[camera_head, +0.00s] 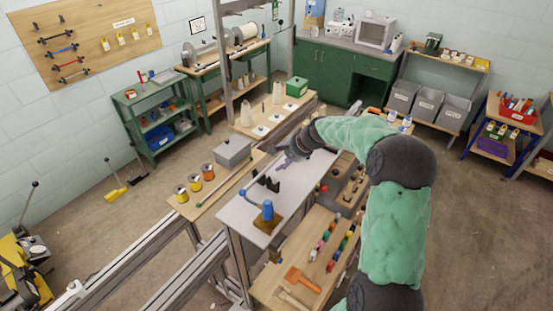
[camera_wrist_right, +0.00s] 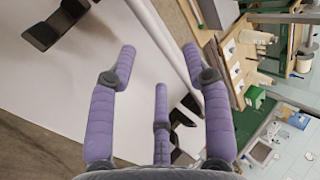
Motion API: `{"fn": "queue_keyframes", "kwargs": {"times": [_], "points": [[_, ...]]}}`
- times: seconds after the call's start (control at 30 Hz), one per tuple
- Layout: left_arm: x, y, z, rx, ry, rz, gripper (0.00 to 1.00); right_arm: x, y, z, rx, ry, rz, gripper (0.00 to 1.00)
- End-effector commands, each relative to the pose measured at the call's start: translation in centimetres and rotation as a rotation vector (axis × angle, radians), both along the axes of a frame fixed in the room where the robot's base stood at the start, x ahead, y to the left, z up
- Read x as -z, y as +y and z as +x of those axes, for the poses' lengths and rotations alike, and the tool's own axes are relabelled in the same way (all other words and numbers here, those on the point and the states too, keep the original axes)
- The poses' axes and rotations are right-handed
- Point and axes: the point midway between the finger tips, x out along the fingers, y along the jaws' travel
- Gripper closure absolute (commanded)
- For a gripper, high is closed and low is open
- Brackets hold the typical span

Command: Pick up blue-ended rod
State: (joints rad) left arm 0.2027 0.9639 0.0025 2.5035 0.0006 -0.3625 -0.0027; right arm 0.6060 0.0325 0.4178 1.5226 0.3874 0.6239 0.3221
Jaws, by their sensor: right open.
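A pale, slender rod (camera_head: 256,176) with a blue knob (camera_head: 241,192) at its near end slants over the white tabletop (camera_head: 240,213). In the right wrist view, a long pale rod (camera_wrist_right: 163,38) runs from the top edge down behind the right-hand finger. My right gripper (camera_head: 283,163) is over the white table near the rod's far end. In its wrist view the purple-padded fingers (camera_wrist_right: 160,75) are spread apart with nothing held between them. The rod's far end is hidden by the gripper. My left gripper is not in view.
Black upright holders (camera_head: 273,184) stand on the white table; black holders also show in the wrist view (camera_wrist_right: 60,24). A blue post (camera_head: 267,210) on a wooden block stands at the near edge.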

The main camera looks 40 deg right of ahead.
Motion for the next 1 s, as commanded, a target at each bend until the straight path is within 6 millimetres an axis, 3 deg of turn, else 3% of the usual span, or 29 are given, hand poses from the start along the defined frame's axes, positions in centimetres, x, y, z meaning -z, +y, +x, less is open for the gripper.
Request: {"fn": "queue_keyframes", "kwargs": {"times": [0.2,0.5,0.67,0.7,1.0], "points": [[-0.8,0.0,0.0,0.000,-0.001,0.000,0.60,2.1,0.4,1.6,-0.002,0.001,0.001,0.51],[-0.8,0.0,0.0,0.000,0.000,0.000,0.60,2.4,0.4,1.9,-0.001,0.000,-0.001,0.51],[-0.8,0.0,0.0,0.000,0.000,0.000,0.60,2.4,0.4,1.9,-0.001,0.000,-0.001,0.96],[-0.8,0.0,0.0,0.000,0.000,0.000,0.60,2.4,0.4,1.8,-0.001,0.000,-0.001,1.00],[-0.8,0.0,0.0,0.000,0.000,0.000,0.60,2.3,0.4,1.9,0.000,-0.001,-0.001,1.00]]}}
